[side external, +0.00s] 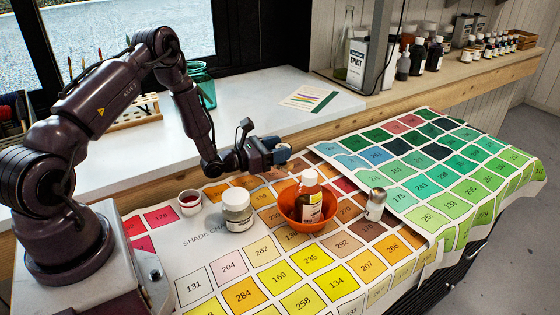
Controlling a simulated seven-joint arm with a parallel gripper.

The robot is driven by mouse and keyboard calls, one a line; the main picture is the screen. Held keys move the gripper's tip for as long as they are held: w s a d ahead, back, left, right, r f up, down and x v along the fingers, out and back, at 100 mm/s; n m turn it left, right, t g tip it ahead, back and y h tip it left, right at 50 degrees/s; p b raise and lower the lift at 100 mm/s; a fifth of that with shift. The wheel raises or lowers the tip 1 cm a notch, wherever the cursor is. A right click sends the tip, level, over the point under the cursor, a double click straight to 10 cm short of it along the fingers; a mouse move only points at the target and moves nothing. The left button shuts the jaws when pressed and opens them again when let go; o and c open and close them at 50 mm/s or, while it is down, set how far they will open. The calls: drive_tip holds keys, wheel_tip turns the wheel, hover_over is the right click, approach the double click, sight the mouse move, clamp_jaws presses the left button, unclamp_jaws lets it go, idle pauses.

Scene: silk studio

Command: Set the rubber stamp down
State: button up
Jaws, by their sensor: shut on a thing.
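My gripper (280,153) is shut above the back part of the shade chart, near the bench edge. It holds a small thing, taken to be the rubber stamp, mostly hidden by the fingers at this size. The gripper is apart from the bowl and the bottle.
The shade chart (205,235) covers the lower table. The chart's front is clear. A white bench (250,100) runs behind.

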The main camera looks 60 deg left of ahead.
drive_tip(key=shift+w+a+f, duration=0.15)
drive_tip(key=shift+w+f, duration=0.25)
drive_tip(key=shift+f, duration=0.15)
drive_tip(key=shift+w+f, duration=0.1)
drive_tip(key=shift+f, duration=1.5)
drive_tip(key=o, duration=0.9)
drive_tip(key=shift+f, duration=0.1)
